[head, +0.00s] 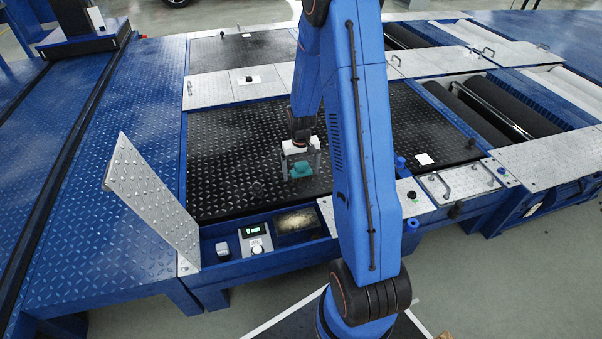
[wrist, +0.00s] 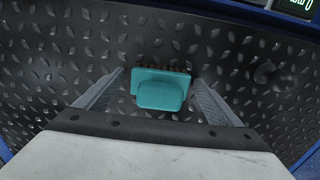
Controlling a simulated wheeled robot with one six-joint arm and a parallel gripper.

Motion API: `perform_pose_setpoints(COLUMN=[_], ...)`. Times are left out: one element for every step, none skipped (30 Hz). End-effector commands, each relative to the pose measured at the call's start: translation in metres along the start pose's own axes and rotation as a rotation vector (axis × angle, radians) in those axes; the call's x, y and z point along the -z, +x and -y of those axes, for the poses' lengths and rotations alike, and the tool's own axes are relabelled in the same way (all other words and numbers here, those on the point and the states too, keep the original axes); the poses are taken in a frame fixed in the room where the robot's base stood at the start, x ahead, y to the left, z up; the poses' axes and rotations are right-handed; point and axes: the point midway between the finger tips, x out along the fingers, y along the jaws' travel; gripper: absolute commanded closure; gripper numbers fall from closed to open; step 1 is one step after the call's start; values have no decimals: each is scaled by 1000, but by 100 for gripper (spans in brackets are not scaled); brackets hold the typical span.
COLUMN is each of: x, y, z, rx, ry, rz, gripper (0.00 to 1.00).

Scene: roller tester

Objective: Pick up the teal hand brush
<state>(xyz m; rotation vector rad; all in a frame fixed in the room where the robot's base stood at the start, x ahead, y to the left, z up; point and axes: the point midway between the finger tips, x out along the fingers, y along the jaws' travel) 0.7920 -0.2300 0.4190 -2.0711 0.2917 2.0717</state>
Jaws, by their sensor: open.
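The teal hand brush (head: 300,169) lies on the black diamond-tread plate (head: 225,150), under my gripper (head: 301,172). In the wrist view the brush (wrist: 160,90) shows as a teal block with a raised rounded part, in the middle of the picture. My gripper (wrist: 160,98) is open, with one finger on each side of the brush. Gaps show between the fingers and the brush, and nothing is gripped. The exact height of the fingertips over the plate is hard to tell.
A tilted silver tread plate (head: 150,190) stands at the left. A blue trough at the front holds a small device with a green display (head: 254,238) and a tray (head: 297,222). Dark rollers (head: 490,110) lie at the right.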

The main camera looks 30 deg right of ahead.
Motion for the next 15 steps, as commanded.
perform_pose_setpoints(x=[0, 0, 0, 0, 0, 0, 0, 0, 0, 0, 0, 0, 0, 0, 0], y=[2, 2, 3, 3, 2, 2, 2, 2, 2, 2, 2, 2, 2, 2, 2], z=[0, 0, 0, 0, 0, 0, 0, 0, 0, 0, 0, 0, 0, 0, 0], rx=[0, 0, 0, 0, 0, 0, 0, 0, 0, 0, 0, 0, 0, 0, 0], ry=[0, 0, 0, 0, 0, 0, 0, 0, 0, 0, 0, 0, 0, 0, 0], rz=[0, 0, 0, 0, 0, 0, 0, 0, 0, 0, 0, 0, 0, 0, 0], gripper=[12, 12, 12, 12, 12, 12, 12, 12, 21, 28, 36, 45, 52, 58, 58])
